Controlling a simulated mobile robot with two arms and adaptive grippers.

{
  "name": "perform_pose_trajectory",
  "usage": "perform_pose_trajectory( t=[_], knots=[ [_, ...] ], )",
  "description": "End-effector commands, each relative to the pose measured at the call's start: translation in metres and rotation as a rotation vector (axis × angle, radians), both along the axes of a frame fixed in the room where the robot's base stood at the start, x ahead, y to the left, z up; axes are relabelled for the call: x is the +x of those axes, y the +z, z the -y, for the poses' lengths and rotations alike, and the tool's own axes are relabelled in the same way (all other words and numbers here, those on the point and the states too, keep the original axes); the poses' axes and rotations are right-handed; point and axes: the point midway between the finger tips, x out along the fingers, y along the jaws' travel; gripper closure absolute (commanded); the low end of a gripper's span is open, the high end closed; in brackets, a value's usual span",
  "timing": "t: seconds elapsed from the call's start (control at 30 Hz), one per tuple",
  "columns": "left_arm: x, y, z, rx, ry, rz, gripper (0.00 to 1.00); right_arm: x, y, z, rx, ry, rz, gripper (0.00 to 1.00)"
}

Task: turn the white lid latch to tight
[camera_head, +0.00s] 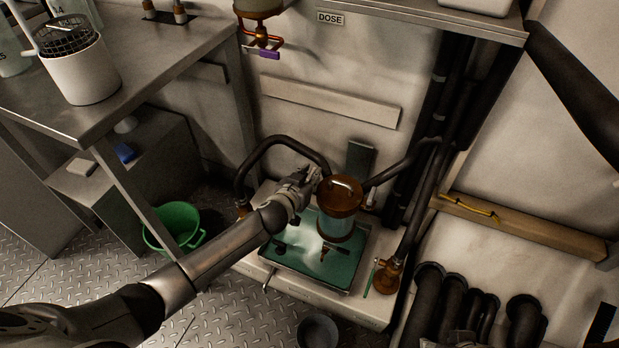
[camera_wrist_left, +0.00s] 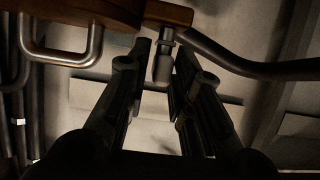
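A vessel with a brown lid (camera_head: 340,190) and a clear body stands over a green tray (camera_head: 300,262). My left gripper (camera_head: 312,178) is at the lid's left side. In the left wrist view, a short greyish peg (camera_wrist_left: 163,62) hangs at the edge of the brown lid (camera_wrist_left: 168,13); it may be the white lid latch, but shadow hides its colour. My left gripper (camera_wrist_left: 163,70) is open, with one finger on each side of the peg and gaps visible. I cannot read a loose or tight mark. My right gripper is not in view.
A dark hose (camera_head: 285,143) arches behind my left gripper, and another pipe (camera_head: 405,160) runs right of the lid. A copper valve (camera_head: 387,275) stands right of the tray. A metal bench (camera_head: 150,75) is at the left, with a green bucket (camera_head: 178,225) below.

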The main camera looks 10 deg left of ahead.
Motion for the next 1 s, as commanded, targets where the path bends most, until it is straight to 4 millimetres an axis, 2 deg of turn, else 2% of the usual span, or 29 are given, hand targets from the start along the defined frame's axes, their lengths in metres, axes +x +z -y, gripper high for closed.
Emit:
perform_pose_trajectory(
  t=[0.27, 0.47, 0.9, 1.0],
  knots=[
    [0.002, 0.0, 0.001, 0.0, 0.0, 0.0, 0.79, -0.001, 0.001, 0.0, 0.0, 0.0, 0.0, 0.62],
    [0.001, 0.0, 0.001, 0.0, 0.0, 0.0, 1.0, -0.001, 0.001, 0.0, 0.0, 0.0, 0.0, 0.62],
    [0.002, 0.001, -0.001, 0.001, -0.045, -0.001, 1.0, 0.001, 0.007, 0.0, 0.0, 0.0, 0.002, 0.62],
    [0.002, 0.002, -0.002, 0.002, -0.083, -0.001, 1.0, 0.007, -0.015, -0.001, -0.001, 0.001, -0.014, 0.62]
  ],
)
